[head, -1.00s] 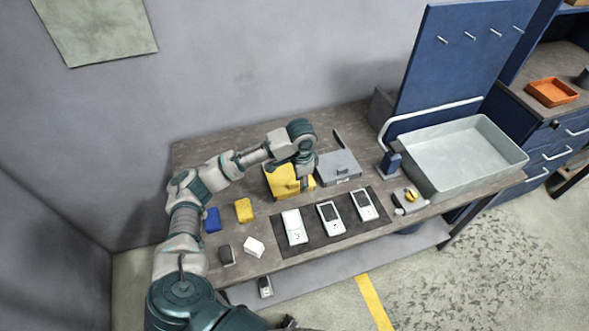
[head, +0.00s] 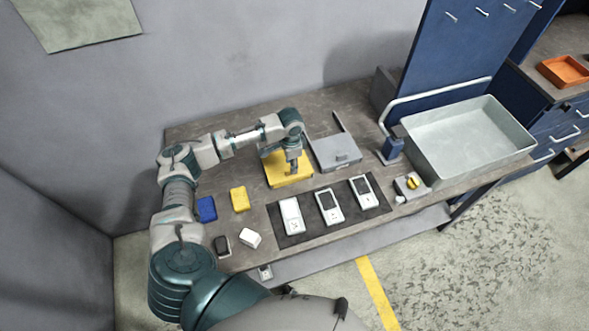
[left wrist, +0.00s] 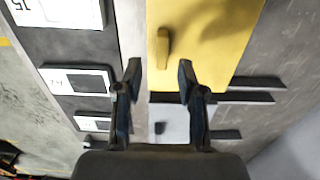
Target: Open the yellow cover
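The yellow cover (head: 275,178) lies at the back of the bench, left of a grey lidded box (head: 338,150). It looks flat and shut in the head view. In the left wrist view the yellow cover (left wrist: 213,40) shows a small raised yellow handle (left wrist: 162,48). My left gripper (head: 293,168) points down over the cover and hides part of it. In the left wrist view my left gripper (left wrist: 159,78) has its fingers spread with nothing between them; the handle appears just beyond the fingertips. Contact cannot be told. My right gripper is not in view.
A dark mat (head: 280,239) with white handheld devices (head: 328,206) lies in front. Blue (head: 206,209) and yellow (head: 239,198) blocks lie left. A switch box (head: 411,185) and a large grey tub (head: 468,140) stand right. A wall rises behind the bench.

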